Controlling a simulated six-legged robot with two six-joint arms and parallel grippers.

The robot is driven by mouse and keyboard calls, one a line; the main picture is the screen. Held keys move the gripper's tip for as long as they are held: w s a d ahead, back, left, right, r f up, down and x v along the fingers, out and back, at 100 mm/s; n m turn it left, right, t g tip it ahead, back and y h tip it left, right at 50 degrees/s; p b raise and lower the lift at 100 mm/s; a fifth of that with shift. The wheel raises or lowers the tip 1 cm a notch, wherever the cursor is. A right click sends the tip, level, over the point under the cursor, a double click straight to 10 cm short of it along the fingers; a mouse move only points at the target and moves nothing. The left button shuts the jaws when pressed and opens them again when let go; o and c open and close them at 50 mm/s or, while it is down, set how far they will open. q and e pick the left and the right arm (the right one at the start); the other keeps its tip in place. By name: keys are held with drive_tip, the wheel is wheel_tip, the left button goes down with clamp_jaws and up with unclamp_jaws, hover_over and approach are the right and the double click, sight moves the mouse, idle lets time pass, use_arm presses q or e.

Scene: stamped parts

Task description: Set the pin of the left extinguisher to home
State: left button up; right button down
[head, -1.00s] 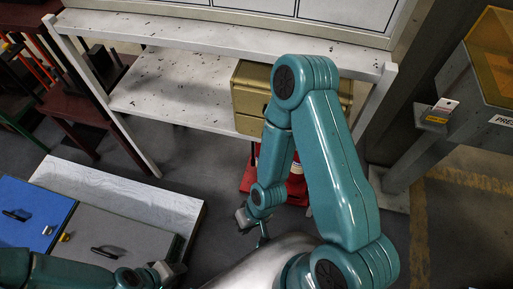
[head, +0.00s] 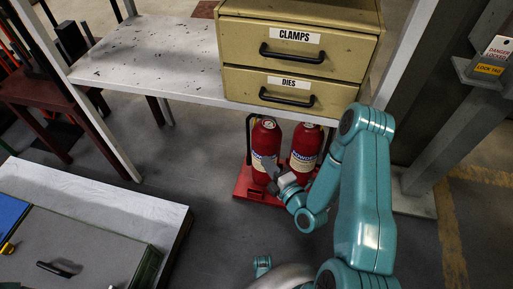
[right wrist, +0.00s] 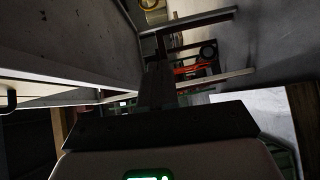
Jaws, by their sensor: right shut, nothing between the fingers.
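Two red extinguishers stand side by side on a red base (head: 250,190) under the shelf in the head view. The left extinguisher (head: 264,137) has a white label, and its top is close under the shelf edge. The right extinguisher (head: 305,145) is partly covered by my right arm. The pin is too small or hidden to make out. My right gripper (head: 268,168) is shut and empty, in front of the left extinguisher's lower body; I cannot tell whether it touches it. The right wrist view shows its dark fingers (right wrist: 157,85) but no clear extinguisher. My left gripper is out of view.
A tan drawer cabinet (head: 300,50), labelled CLAMPS and DIES, sits on the white shelf (head: 150,60) above the extinguishers. A grey post (head: 455,140) stands at the right. A white-edged bench (head: 90,205) with a grey lid is at the left. Open floor lies between.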

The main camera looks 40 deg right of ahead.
drive_tip(key=shift+s+d+r+n, duration=0.1)
drive_tip(key=shift+d+r+n, duration=0.05)
drive_tip(key=shift+d+n, duration=0.15)
drive_tip(key=b, duration=0.2)
approach(255, 122)
drive_tip(key=w+a+f, duration=0.2)
drive_tip(key=w+a, duration=0.2)
drive_tip(key=shift+w+d+r, duration=0.2)
drive_tip(key=shift+w+d, duration=1.1)
drive_tip(key=shift+d, duration=0.1)
